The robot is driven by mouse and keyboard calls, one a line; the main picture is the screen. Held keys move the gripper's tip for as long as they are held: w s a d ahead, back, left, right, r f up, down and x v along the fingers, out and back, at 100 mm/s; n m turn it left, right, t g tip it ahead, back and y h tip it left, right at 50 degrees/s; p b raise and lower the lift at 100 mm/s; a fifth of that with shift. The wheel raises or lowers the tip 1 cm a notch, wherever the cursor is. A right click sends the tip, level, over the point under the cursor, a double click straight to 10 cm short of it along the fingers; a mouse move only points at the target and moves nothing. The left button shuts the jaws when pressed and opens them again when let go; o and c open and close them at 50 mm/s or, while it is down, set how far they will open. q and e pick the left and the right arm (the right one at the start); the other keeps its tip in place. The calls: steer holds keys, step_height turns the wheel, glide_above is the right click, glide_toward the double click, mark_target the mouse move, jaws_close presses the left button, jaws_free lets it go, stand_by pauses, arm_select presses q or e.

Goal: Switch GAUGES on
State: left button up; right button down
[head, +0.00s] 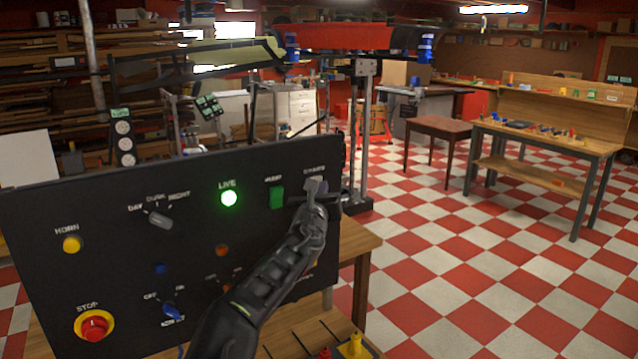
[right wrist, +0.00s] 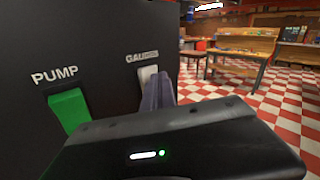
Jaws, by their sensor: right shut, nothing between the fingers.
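The black control panel (head: 110,205) stands on a wooden table in the head view. The GAUGES switch is a light grey rocker (right wrist: 146,74) under its partly covered label, at the panel's upper right. My right gripper (head: 321,189) is shut and empty, its fingertips right at this switch. In the right wrist view the fingers (right wrist: 158,92) overlap the lower right of the switch; I cannot tell whether they touch it. The switch's on or off position is unclear. The green PUMP rocker (head: 277,197) is just left of it. My left gripper is out of view.
The panel also bears a lit green LIVE lamp (head: 229,198), a DAY/DUSK/NIGHT knob (head: 160,219), a yellow HORN button (head: 71,244), a red STOP button (head: 95,326) and a blue knob (head: 172,311). My right forearm hides its lower right. Checkered floor lies open to the right.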

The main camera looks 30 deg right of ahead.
steer(key=shift+s+f, duration=0.1)
steer(key=shift+s+f+b, duration=0.3)
steer(key=shift+s+b, duration=0.35)
steer(key=shift+s, duration=0.1)
steer(key=s+b, duration=0.1)
steer(key=s+f+b, duration=0.1)
steer(key=s, duration=0.1)
steer(key=s+f+b, duration=0.1)
steer(key=shift+s, duration=0.3)
stand_by(0.7)
